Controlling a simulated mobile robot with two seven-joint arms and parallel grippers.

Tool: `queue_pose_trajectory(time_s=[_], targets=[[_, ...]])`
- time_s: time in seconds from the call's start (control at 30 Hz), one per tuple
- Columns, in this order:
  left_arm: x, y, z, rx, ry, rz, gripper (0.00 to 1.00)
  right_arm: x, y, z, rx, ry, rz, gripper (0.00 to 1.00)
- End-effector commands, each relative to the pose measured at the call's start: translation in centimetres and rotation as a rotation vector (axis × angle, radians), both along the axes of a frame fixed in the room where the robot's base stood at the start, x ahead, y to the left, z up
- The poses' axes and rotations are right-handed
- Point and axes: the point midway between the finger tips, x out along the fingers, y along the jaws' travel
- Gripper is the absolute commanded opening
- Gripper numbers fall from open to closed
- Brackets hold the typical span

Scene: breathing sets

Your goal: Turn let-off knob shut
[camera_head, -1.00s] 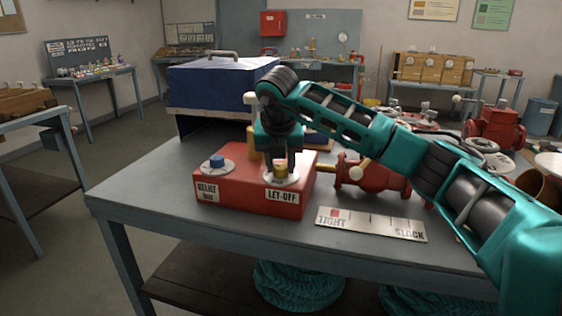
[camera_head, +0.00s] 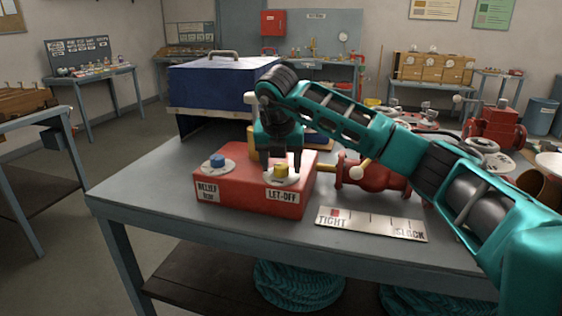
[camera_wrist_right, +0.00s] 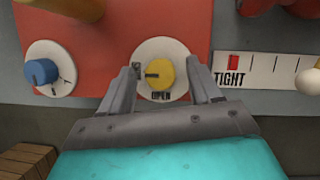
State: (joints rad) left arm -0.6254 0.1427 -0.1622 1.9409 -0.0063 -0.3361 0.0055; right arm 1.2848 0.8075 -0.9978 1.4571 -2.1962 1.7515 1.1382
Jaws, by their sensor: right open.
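The yellow let-off knob (camera_head: 281,170) sits on a white dial on the red box (camera_head: 235,180), above the LET-OFF label. In the right wrist view the knob (camera_wrist_right: 160,74) has a dark pointer line toward the left. The word OPEN shows at the bottom of its dial, and a finger partly hides a mark at the dial's left. My right gripper (camera_head: 282,160) is open over the knob, one finger on each side, with gaps between fingers and knob in the wrist view. My left gripper is not in view.
A blue relief knob (camera_head: 217,161) stands left on the same box. A TIGHT–SLACK scale (camera_head: 371,224) lies to the right, its red marker at TIGHT. A red valve body (camera_head: 375,178) and a blue covered box (camera_head: 215,85) stand behind. The front left tabletop is clear.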

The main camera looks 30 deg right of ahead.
Motion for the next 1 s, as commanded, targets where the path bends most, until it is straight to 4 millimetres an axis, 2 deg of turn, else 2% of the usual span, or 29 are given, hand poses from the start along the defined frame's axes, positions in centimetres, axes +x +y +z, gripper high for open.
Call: queue_pose_trajectory(time_s=[0.13,0.23,0.5,0.7,1.0], targets=[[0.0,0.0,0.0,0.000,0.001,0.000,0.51,-0.2,0.2,0.7,0.000,-0.001,0.001,0.63],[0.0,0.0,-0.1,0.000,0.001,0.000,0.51,-0.6,0.5,2.0,0.001,-0.003,0.002,0.63],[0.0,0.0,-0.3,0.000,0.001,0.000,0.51,-2.4,2.0,7.6,-0.001,-0.006,0.002,0.63],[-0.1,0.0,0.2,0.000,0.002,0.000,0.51,-3.4,2.8,10.9,-0.001,-0.003,0.000,0.63],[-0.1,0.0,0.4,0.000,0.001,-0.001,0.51,-3.9,3.1,12.0,0.000,0.000,-0.001,0.63]])
